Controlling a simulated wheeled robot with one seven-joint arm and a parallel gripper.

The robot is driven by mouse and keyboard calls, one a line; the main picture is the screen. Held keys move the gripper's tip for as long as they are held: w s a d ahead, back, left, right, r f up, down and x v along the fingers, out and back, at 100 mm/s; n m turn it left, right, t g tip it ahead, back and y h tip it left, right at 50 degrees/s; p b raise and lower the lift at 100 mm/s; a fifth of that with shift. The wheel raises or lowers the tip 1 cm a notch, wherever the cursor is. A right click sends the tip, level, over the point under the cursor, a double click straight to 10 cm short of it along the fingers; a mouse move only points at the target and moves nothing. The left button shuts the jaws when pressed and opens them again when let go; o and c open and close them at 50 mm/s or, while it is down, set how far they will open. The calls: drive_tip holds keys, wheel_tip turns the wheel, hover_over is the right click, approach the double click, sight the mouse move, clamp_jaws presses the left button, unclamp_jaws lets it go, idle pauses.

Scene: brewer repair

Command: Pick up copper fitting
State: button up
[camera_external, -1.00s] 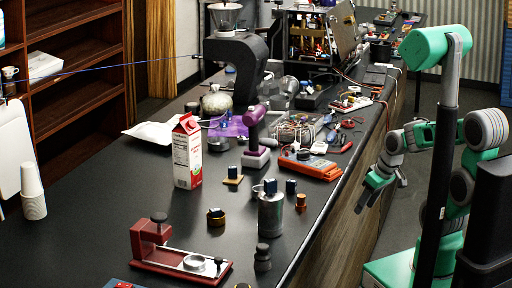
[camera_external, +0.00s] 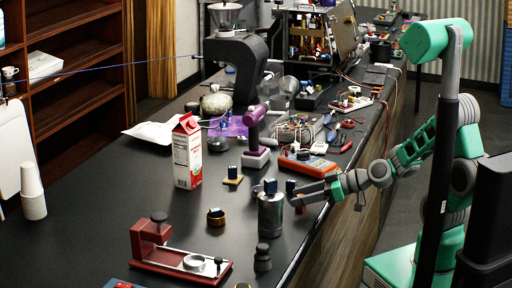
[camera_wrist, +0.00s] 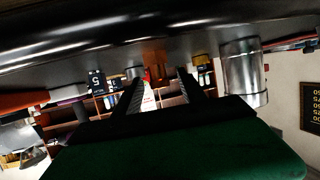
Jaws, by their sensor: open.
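The copper fitting (camera_external: 300,209) is a small orange-brown piece standing on the black bench near its right edge, mostly hidden behind my gripper in the external view. In the wrist view, which is upside down, the copper fitting (camera_wrist: 154,56) shows ahead, between the lines of my two fingers. My gripper (camera_external: 297,194) reaches in over the bench edge from the right, close to the fitting. In the wrist view my gripper (camera_wrist: 159,76) is open, with the fingers apart and nothing held. I cannot tell whether the fitting is within the fingertips or just beyond them.
A silver metal canister (camera_external: 270,214) stands close left of my gripper. A dark blue-topped part (camera_external: 291,186) is just behind it. An orange multimeter (camera_external: 307,166) lies farther back. A black knob piece (camera_external: 262,258) stands in front. The bench is clear around the brass ring (camera_external: 216,217).

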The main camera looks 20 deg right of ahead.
sight(291, 209)
drive_tip(key=x, duration=0.3)
drive_tip(key=shift+a, duration=0.15)
clamp_jaws()
idle(0.3)
